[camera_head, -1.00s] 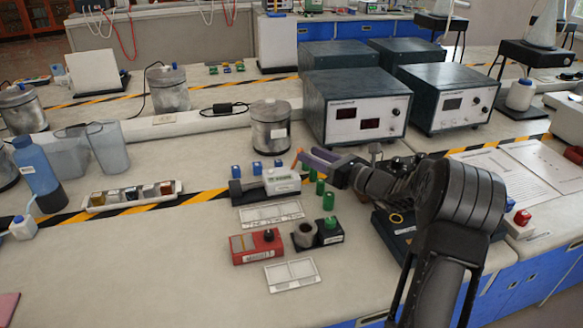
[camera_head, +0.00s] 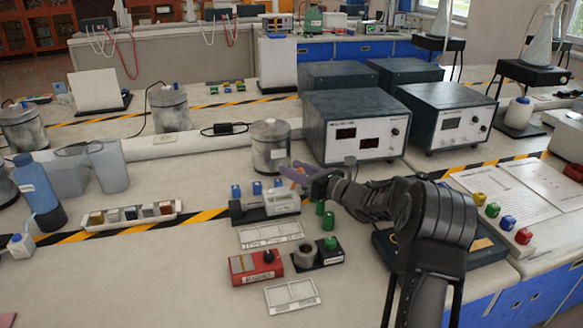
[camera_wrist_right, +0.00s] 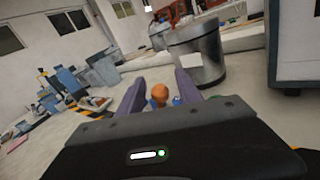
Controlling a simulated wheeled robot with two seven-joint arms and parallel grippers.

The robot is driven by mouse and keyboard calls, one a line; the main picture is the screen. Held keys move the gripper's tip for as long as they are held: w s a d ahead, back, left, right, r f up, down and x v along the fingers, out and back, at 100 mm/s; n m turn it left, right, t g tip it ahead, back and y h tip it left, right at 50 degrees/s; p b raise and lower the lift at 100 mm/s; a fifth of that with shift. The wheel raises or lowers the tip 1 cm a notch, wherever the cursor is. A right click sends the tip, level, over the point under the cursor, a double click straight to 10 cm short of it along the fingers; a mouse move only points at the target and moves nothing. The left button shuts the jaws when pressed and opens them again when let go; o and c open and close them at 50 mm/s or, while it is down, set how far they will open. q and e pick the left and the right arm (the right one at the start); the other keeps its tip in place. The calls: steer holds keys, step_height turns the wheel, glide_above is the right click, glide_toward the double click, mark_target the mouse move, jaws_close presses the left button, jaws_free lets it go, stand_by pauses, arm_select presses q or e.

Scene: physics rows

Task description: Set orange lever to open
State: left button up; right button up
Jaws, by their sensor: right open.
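The orange lever shows in the right wrist view as a round orange knob (camera_wrist_right: 160,91), between my two purple fingers and a little beyond them. The lever's device, a dark base with a white labelled block (camera_head: 283,203), sits on the bench just below the gripper. My right gripper also shows in the wrist view (camera_wrist_right: 160,80); it is open, its fingers on either side of the knob. I cannot tell whether they touch it. My left gripper is not in view.
A metal canister (camera_head: 270,147) stands close behind the device. Blue blocks (camera_head: 257,188) and green cylinders (camera_head: 328,221) are close by. A red box (camera_head: 257,267) and white labelled plates lie in front. Grey instruments (camera_head: 355,125) stand behind right.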

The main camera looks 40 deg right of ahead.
steer(key=shift+w+a, duration=0.15)
steer(key=shift+w, duration=0.5)
jaws_close()
stand_by(1.0)
